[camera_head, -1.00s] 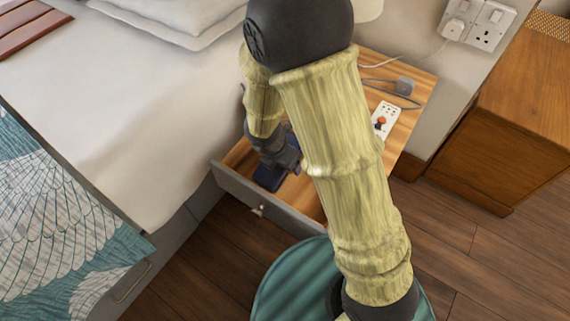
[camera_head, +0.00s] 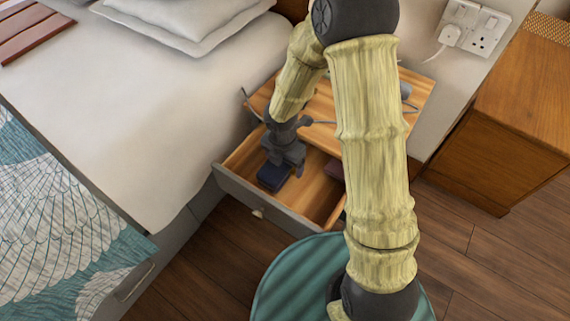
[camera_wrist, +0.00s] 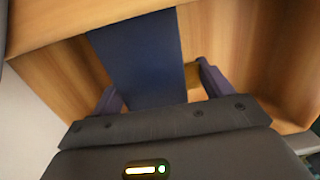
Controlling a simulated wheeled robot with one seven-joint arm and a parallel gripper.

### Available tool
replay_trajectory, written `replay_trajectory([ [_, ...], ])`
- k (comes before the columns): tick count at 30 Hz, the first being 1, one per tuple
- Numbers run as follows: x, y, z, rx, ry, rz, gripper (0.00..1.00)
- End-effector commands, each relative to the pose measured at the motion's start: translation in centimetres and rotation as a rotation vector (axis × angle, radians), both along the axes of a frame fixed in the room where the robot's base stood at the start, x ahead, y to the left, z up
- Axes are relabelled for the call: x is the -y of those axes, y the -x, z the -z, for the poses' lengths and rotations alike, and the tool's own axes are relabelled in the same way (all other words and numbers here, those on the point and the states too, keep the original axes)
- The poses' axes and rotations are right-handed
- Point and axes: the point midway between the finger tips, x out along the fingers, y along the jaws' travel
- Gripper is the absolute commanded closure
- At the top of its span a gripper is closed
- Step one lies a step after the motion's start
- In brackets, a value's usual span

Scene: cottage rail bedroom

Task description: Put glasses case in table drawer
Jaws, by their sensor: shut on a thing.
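The glasses case, dark blue and box-shaped (camera_head: 273,178), is in the open table drawer (camera_head: 236,187), towards its left side. It also shows in the wrist view (camera_wrist: 145,60), between the fingers. My gripper (camera_head: 283,167) points down into the drawer and is shut on the case; the wrist view shows a finger on each side (camera_wrist: 155,88). The drawer is pulled out from the wooden bedside table (camera_head: 415,88). I cannot tell whether the case touches the drawer floor.
The bed (camera_head: 130,110) stands close on the left. A wooden cabinet (camera_head: 510,130) stands at the right.

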Motion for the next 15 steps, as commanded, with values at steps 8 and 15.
replay_trajectory([
  [8, 0.2, -0.3, -0.2, -0.049, -0.043, 0.002, 0.47],
  [15, 0.1, -0.2, 2.7, -0.049, -0.042, -0.002, 0.47],
])
